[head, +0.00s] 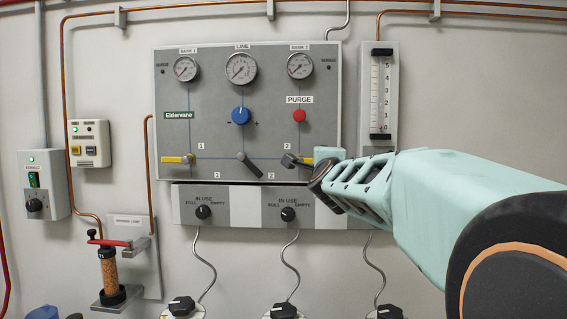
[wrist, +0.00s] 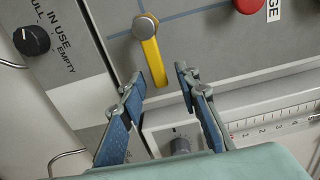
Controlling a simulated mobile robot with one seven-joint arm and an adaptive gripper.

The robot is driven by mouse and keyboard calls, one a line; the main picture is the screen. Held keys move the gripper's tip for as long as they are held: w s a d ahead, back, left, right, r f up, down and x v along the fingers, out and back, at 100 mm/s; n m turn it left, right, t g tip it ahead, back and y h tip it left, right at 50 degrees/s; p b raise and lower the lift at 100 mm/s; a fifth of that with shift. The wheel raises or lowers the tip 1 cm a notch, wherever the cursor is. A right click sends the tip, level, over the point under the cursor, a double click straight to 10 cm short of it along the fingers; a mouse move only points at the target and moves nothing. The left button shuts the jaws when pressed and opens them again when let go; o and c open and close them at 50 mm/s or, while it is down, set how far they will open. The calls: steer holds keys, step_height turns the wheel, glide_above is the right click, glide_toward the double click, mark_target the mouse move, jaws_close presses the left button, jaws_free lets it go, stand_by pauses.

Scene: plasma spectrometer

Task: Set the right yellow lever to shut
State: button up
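The right yellow lever (head: 307,160) is at the lower right of the grey gas panel (head: 208,118) in the head view. Its handle lies about level and points right from its pivot, partly hidden by my gripper (head: 304,165). In the wrist view the yellow lever (wrist: 152,60) hangs from a round silver pivot. Its free end reaches between the two fingertips of my gripper (wrist: 158,84). The fingers are apart, one on each side of the handle, with visible gaps. I cannot see any contact.
Left of it are a black lever (head: 249,165) and another yellow lever (head: 174,159). The red purge button (head: 299,116) is above. A flowmeter (head: 381,95) stands to the right. A strip with black knobs (head: 237,207) runs below the panel.

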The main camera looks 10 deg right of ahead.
steer(key=shift+r, duration=4.95)
